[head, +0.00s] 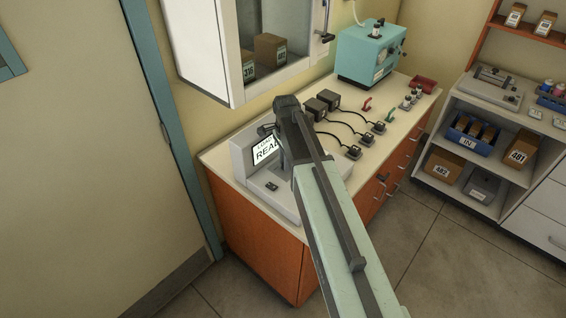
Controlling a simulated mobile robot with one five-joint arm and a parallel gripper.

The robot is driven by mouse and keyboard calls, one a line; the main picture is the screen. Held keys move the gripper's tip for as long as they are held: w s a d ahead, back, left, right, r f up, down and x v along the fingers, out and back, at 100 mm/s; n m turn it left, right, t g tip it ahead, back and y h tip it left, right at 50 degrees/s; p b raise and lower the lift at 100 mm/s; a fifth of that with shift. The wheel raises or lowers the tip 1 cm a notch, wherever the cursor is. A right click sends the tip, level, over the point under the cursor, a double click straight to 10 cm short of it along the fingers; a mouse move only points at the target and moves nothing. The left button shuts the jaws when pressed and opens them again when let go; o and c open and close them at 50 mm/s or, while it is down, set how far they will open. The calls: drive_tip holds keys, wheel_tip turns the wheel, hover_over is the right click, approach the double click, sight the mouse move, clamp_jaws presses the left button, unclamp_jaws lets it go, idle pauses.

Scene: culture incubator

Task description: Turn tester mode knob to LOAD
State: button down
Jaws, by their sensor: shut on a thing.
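The tester (246,152) is a pale grey unit at the left end of the counter. Its lit screen (266,151) shows text that begins "READ", partly covered by my arm. A small dark switch or button (271,186) sits on its lower front. My gripper (275,132) is at the tester, beside the screen, at the end of my raised arm. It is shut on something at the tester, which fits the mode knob. The knob, its pointer and its labels are hidden behind my arm and gripper, so its setting cannot be read.
Black adapters (327,97) with cables, dark blocks (354,152) and red and green clips lie on the counter (222,152) to the right. A teal device (368,52) stands at the back. A white wall cabinet (206,55) hangs above. Shelves (470,165) stand at right; the floor between is clear.

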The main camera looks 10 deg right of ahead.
drive_tip(key=c, duration=1.1)
unclamp_jaws()
drive_tip(key=shift+s+d, duration=0.1)
drive_tip(key=shift+d, duration=0.05)
drive_tip(key=shift+c, duration=0.2)
wheel_tip(320, 180, up, 8)
drive_tip(key=p, duration=0.8)
drive_tip(key=shift+f, duration=0.1)
